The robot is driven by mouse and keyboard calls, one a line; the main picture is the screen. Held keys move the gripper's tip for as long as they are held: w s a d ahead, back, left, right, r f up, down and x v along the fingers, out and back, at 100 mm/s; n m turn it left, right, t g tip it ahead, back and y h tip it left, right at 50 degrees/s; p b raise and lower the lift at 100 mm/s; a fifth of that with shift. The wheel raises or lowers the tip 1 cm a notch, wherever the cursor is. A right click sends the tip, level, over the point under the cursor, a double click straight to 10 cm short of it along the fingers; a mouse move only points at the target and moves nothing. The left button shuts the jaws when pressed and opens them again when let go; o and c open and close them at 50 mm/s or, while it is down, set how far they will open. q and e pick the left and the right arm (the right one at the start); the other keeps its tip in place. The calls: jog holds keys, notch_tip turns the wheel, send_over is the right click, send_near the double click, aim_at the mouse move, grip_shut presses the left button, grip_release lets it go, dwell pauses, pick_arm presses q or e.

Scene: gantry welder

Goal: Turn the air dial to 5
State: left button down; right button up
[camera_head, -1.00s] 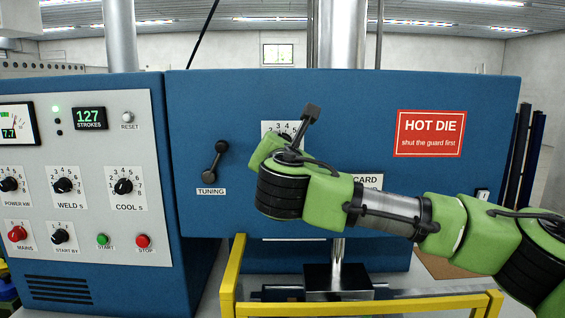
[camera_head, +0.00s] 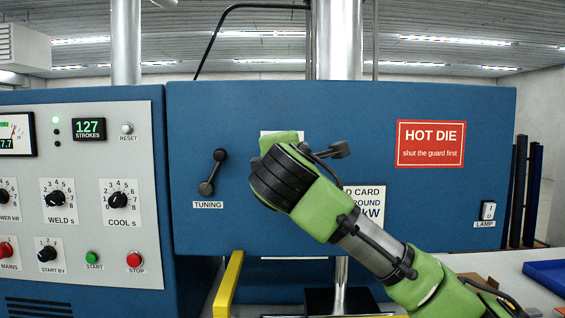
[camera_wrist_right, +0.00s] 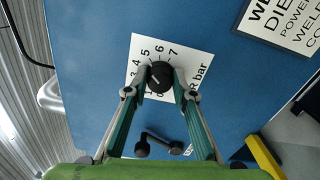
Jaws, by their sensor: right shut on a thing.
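The air dial is a black knob (camera_wrist_right: 160,76) on a white scale plate (camera_wrist_right: 196,66) numbered up to 7, with "R bar" readable beside it. My right gripper (camera_wrist_right: 160,86) has its two fingers on opposite sides of the knob, closed on it. A pale mark shows on the knob, but I cannot tell surely which number it points to. In the head view my right wrist covers the knob and most of the scale plate (camera_head: 268,135); only a strip of the plate shows. My left gripper is not in view.
The black tuning lever (camera_head: 213,172) is left of my right wrist and also shows below the dial in the wrist view (camera_wrist_right: 160,142). A weld card (camera_head: 371,207) is partly behind my arm. The yellow guard rail (camera_head: 229,284) stands below. A red HOT DIE sign (camera_head: 430,144) is right.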

jog(key=shift+f+m, duration=0.1)
jog(key=shift+m, duration=0.5)
jog(key=o, duration=1.1)
jog(key=shift+d, duration=0.1)
jog(key=s, duration=1.2)
